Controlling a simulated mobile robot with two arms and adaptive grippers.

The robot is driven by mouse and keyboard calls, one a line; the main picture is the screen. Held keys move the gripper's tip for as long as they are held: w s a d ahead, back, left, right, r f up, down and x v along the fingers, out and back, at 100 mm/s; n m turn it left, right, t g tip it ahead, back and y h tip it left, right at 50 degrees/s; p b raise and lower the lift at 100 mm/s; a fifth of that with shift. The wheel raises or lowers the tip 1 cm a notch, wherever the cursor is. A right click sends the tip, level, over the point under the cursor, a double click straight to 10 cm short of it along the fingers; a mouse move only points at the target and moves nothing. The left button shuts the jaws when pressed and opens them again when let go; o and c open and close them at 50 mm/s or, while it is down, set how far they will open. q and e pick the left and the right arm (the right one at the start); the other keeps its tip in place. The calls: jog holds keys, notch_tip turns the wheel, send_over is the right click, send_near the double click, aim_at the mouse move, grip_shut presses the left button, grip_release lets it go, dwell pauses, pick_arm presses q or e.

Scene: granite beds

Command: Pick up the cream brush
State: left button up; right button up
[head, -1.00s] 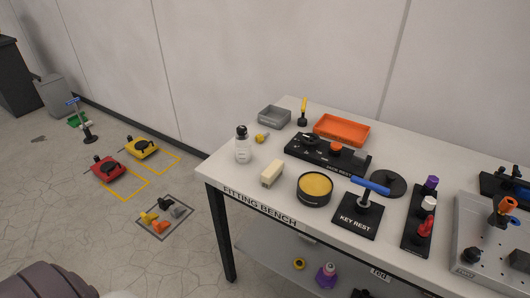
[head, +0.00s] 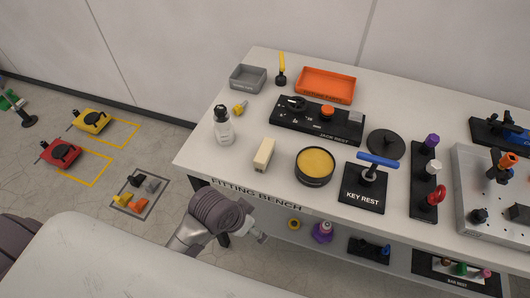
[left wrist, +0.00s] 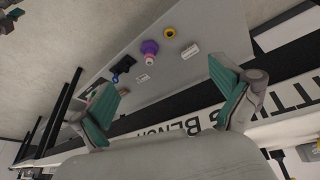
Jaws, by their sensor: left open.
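The cream brush (head: 263,154) is a small cream block lying on the white bench top near its front edge, above the FITTING BENCH label. It stands between a clear bottle and a round black tin. My left gripper (head: 253,234) is in front of the bench, below the top's front edge and apart from the brush. In the left wrist view its two green-padded fingers (left wrist: 165,92) are spread wide with nothing between them; the brush cannot be made out there. My right gripper is not in view.
The bottle (head: 223,126) stands left of the brush, the tin with yellow filling (head: 315,163) right of it. The black jack rest (head: 345,124) lies behind. The bench's front edge (head: 300,208) is between gripper and brush. A lower shelf (head: 340,262) holds small items.

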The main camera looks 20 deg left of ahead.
pick_arm(q)
notch_tip(320, 180, up, 6)
jog(key=w+d+m+h, duration=0.1)
jog(key=d+m, duration=0.1)
notch_tip(320, 180, up, 16)
jog(key=m+g+y, duration=0.3)
jog(key=m, duration=0.8)
send_over(266, 150)
notch_tip(266, 150, down, 8)
jog(key=shift+a+r+p, duration=0.1)
jog(key=shift+r+p, duration=0.15)
jog(key=shift+p, duration=0.4)
jog(key=shift+f+p, duration=0.75)
jog(key=shift+f, duration=2)
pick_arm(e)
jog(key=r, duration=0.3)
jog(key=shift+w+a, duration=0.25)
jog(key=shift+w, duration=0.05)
pick_arm(q)
jog(key=shift+c, duration=0.2)
jog(key=c, duration=0.8)
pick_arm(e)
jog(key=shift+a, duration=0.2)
